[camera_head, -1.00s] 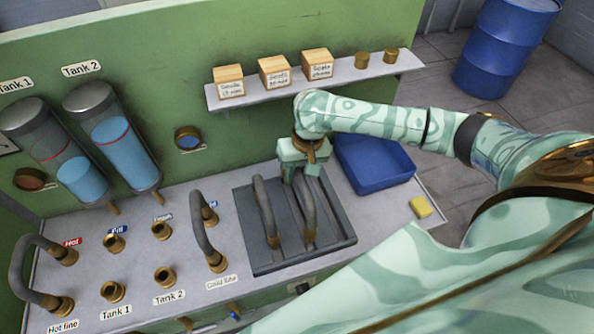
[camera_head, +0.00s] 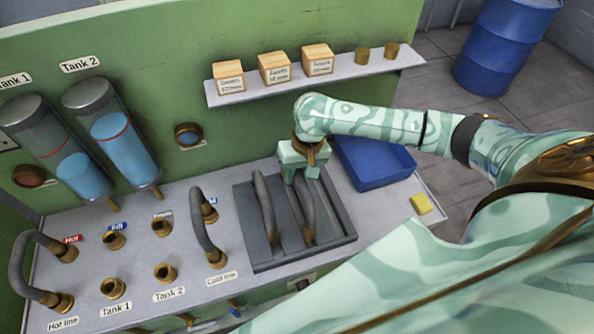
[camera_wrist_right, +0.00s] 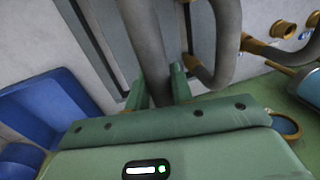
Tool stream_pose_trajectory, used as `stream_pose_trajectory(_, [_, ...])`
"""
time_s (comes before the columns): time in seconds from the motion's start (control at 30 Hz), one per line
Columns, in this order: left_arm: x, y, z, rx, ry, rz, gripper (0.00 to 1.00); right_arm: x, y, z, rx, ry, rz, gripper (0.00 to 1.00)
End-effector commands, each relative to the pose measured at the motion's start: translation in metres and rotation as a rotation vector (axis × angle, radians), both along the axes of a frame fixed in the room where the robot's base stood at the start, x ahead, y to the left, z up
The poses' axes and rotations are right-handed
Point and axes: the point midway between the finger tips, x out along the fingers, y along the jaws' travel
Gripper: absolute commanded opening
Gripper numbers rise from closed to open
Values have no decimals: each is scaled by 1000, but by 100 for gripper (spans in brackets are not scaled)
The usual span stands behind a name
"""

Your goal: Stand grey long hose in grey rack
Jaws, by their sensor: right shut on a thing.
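The dark grey rack (camera_head: 246,228) lies on the bench, right of the brass ports. Two grey hoses with brass ends are in or over it, a left one (camera_head: 265,205) and a right one (camera_head: 307,212). My right gripper (camera_head: 301,177) is shut on the right hose near its far end. In the right wrist view this hose (camera_wrist_right: 150,45) passes between the fingers (camera_wrist_right: 157,92). Which of the two is the longer is hard to tell, and whether the held hose rests on the rack floor is unclear. My left gripper is not in view.
A blue bin (camera_head: 372,165) stands right of the rack, with a yellow sponge (camera_head: 420,203) nearby. Two curved hoses stand at the hot line (camera_head: 25,260) and the cold line (camera_head: 203,230). A shelf (camera_head: 235,97) with wooden boxes runs behind.

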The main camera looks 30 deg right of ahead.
Motion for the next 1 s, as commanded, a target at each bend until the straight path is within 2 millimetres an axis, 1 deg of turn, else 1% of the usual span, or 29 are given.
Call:
stream_pose_trajectory(0.87, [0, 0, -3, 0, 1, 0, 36, 0, 0, -18, 1, 0, 0, 0])
stream_pose_trajectory(0.9, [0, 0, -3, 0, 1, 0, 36, 0, 0, -17, 1, 0, 0, 34])
stream_pose_trajectory(0.93, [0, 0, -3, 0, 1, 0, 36, 0, 0, -17, 1, 0, 0, 42])
stream_pose_trajectory(0.97, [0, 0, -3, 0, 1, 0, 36, 0, 0, -17, 1, 0, 0, 48])
stream_pose_trajectory(1.0, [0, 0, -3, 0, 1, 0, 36, 0, 0, -17, 1, 0, 0, 48])
